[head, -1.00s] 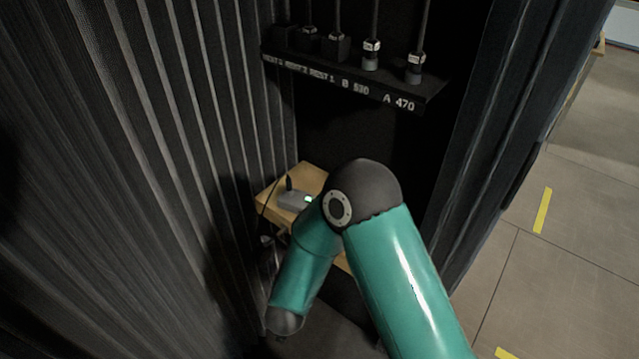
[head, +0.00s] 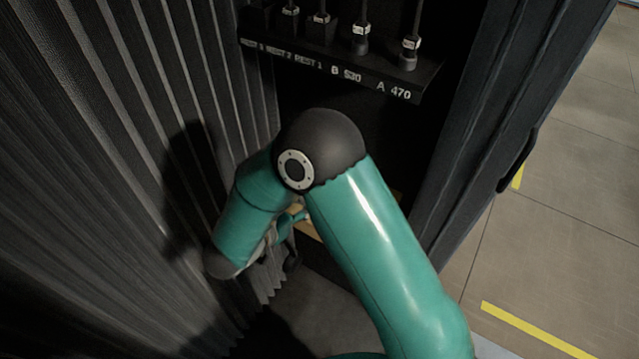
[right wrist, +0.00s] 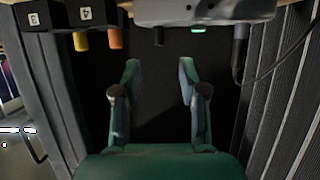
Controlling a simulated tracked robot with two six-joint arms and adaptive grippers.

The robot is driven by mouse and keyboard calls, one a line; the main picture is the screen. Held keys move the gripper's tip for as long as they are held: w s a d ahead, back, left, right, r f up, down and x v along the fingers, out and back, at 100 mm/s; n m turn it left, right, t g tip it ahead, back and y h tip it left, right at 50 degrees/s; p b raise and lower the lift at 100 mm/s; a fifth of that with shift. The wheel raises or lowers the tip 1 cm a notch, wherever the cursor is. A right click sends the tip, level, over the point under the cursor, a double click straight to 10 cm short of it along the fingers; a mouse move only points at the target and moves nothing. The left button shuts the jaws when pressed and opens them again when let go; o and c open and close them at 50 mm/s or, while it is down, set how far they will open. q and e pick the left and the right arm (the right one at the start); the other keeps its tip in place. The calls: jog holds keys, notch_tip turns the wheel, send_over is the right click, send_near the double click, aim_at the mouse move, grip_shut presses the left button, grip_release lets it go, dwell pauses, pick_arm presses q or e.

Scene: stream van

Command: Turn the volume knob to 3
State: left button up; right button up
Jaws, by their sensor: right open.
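In the right wrist view a grey box (right wrist: 205,10) with a small green-lit patch (right wrist: 198,29) is at the top edge, partly cut off. A short dark stub (right wrist: 158,36) sticks out below it; I cannot tell if it is the volume knob. No number scale shows on the box. My right gripper (right wrist: 159,70) is open and empty, its fingertips apart from the box and below it in the picture. In the head view my right arm covers the box, and only small teal parts of the gripper (head: 288,225) show behind it. My left gripper is out of view.
Black blocks marked 3 (right wrist: 36,18) and 4 (right wrist: 86,14) sit left of the box, with yellow (right wrist: 80,41) and orange (right wrist: 116,38) tabs. A black cable (right wrist: 270,65) hangs at right. A labelled rack (head: 340,70) stands above my arm; a ribbed dark wall (head: 90,180) is close at left.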

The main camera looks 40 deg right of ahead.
jog(key=p+x, duration=0.1)
jog(key=x, duration=0.8)
jog(key=shift+d+f, duration=0.15)
jog(key=shift+d, duration=0.1)
jog(key=shift+c, duration=0.3)
grip_shut()
